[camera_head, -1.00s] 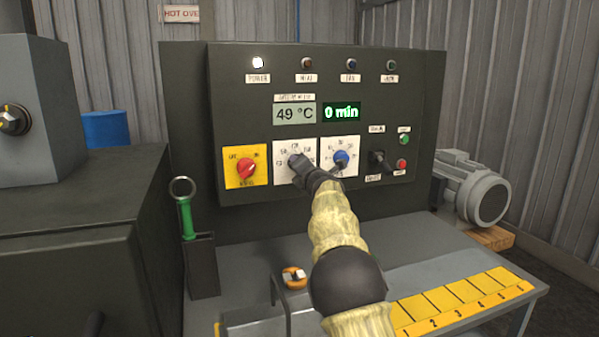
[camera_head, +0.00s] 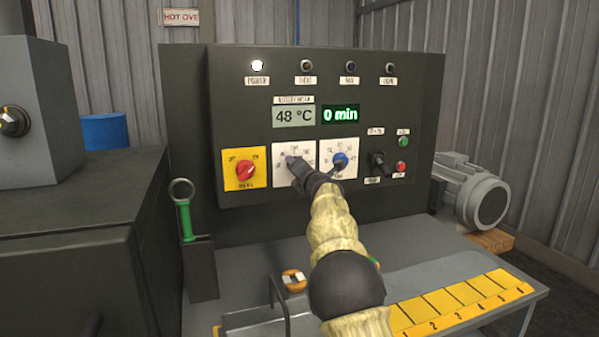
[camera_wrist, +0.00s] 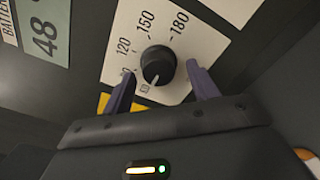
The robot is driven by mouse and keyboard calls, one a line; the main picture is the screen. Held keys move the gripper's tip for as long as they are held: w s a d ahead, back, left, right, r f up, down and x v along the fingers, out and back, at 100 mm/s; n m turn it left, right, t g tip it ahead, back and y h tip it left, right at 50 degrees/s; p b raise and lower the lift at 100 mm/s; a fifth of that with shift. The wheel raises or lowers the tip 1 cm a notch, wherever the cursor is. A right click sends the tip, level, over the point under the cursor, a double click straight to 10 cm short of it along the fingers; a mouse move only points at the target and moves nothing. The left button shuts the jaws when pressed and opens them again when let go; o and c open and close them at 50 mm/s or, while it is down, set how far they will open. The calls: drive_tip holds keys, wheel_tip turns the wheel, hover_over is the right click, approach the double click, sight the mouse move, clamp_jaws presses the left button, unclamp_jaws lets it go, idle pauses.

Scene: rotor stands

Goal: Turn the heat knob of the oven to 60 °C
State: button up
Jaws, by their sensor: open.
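The heat knob (camera_wrist: 158,64) is round and black on a white dial plate (camera_wrist: 180,22) printed 120, 150 and 180 in the wrist view. Its pale pointer line is toward the bottom, slightly left, near a small boxed mark. My gripper (camera_wrist: 160,70) is open, with one purple-grey finger on each side of the knob and a gap visible to both. In the head view my gripper (camera_head: 298,166) is in front of the heat dial plate (camera_head: 280,151) and hides most of the knob. The temperature display (camera_head: 294,117) reads 48 °C.
A blue knob (camera_head: 340,160) on another white plate is just right of my gripper. A red switch (camera_head: 245,170) on a yellow plate is to the left. A black lever switch (camera_head: 380,163) and green and red buttons are further right. The green timer display (camera_head: 341,114) reads 0 min.

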drive_tip(key=b+v, duration=0.6)
drive_tip(key=v, duration=1.1)
drive_tip(key=shift+s+b, duration=0.2)
drive_tip(key=shift+b, duration=0.2)
drive_tip(key=shift+d, duration=0.1)
